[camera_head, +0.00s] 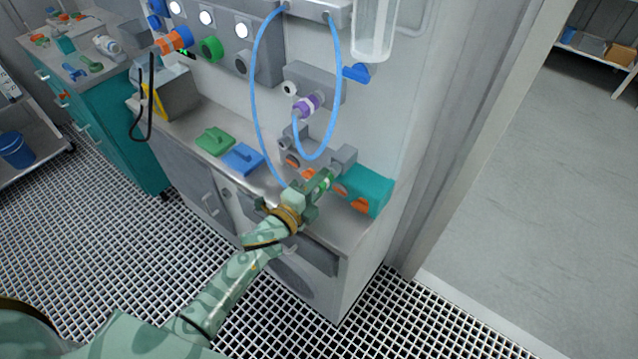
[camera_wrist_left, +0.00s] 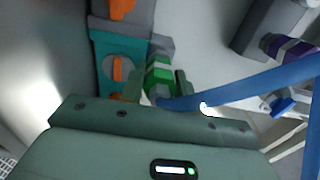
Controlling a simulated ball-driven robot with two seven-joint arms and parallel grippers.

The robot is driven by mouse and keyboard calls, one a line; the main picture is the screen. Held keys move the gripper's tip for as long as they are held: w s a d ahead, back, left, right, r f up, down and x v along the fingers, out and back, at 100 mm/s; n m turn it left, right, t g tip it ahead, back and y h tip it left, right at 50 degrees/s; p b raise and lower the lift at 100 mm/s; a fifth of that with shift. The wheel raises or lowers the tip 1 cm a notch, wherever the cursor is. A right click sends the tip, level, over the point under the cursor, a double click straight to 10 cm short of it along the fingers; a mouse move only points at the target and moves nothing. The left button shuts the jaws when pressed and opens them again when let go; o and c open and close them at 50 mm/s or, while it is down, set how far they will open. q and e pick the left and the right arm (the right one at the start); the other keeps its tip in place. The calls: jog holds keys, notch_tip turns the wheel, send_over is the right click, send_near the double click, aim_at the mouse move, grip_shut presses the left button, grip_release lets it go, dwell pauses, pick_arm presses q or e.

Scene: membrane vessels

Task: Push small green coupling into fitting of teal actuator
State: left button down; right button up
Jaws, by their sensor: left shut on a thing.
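The small green coupling (camera_wrist_left: 158,76) sits between the fingers of my left gripper (camera_wrist_left: 156,85) in the left wrist view, with a blue hose running from it to the right. In the head view my left gripper (camera_head: 312,193) is shut on the coupling (camera_head: 325,182) above the counter, just left of the teal actuator (camera_head: 374,192). The teal actuator (camera_wrist_left: 112,48) with orange parts is close beyond the fingers in the wrist view. Its fitting is partly hidden, and I cannot tell whether the coupling touches it. My right gripper is not in view.
The blue hose (camera_head: 256,95) loops up the wall panel. A purple coupling (camera_head: 307,105) is on a grey block above the counter. A green block (camera_head: 214,141) and a blue block (camera_head: 243,158) lie on the counter to the left. Free floor lies right (camera_head: 520,200).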

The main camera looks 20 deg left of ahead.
pick_arm(q)
jog(key=shift+w+d+f, duration=0.1)
jog(key=shift+w+d, duration=0.1)
jog(key=shift+w, duration=0.2)
jog(key=c, duration=0.9)
grip_release()
jog(key=p+v, duration=0.1)
jog(key=v, duration=1.5)
jog(key=shift+s, duration=0.15)
